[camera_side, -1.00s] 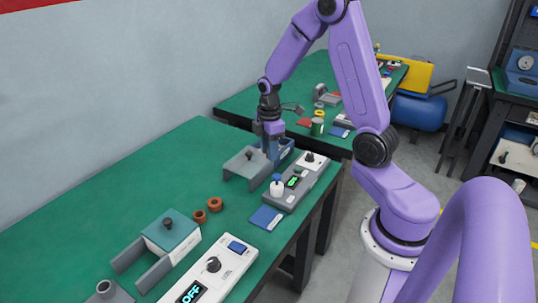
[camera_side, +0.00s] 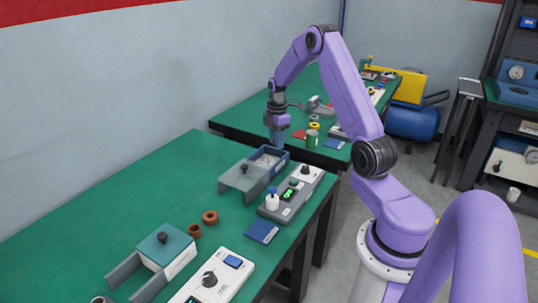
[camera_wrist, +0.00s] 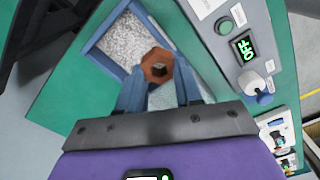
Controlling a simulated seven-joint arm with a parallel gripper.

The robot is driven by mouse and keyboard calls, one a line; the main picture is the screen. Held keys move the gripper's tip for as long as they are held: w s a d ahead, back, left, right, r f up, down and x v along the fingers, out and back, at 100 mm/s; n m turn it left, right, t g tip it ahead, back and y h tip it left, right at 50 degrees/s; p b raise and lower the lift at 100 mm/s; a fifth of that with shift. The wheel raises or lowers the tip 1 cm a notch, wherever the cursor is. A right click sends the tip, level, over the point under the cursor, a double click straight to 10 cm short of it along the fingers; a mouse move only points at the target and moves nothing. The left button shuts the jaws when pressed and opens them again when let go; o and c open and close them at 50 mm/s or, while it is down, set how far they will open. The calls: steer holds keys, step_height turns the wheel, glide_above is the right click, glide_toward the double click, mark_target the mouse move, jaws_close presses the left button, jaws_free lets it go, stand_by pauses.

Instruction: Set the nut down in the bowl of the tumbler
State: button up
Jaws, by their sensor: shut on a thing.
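A brown hex nut (camera_wrist: 148,62) is between the blue fingertips of my gripper (camera_wrist: 158,80) in the wrist view. The gripper is shut on it. Behind the nut is an open blue-walled bowl (camera_wrist: 101,32) filled with grey grainy material. In the side view this bowl (camera_side: 284,156) sits at the far end of the green table, and my gripper (camera_side: 277,143) is just above it. The nut is too small to make out there. From these views I cannot tell the exact height of the nut over the fill.
A grey cover (camera_side: 240,177) stands beside the bowl's near end. Two brown rings (camera_side: 210,217) and a blue card (camera_side: 262,232) lie nearer.

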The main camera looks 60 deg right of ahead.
glide_above(269, 161)
step_height(269, 161, down, 6)
steer(key=shift+f, duration=0.1)
steer(key=shift+d+f, duration=0.1)
steer(key=shift+f, duration=1.5)
steer(key=shift+f, duration=0.15)
steer(key=o, duration=1.1)
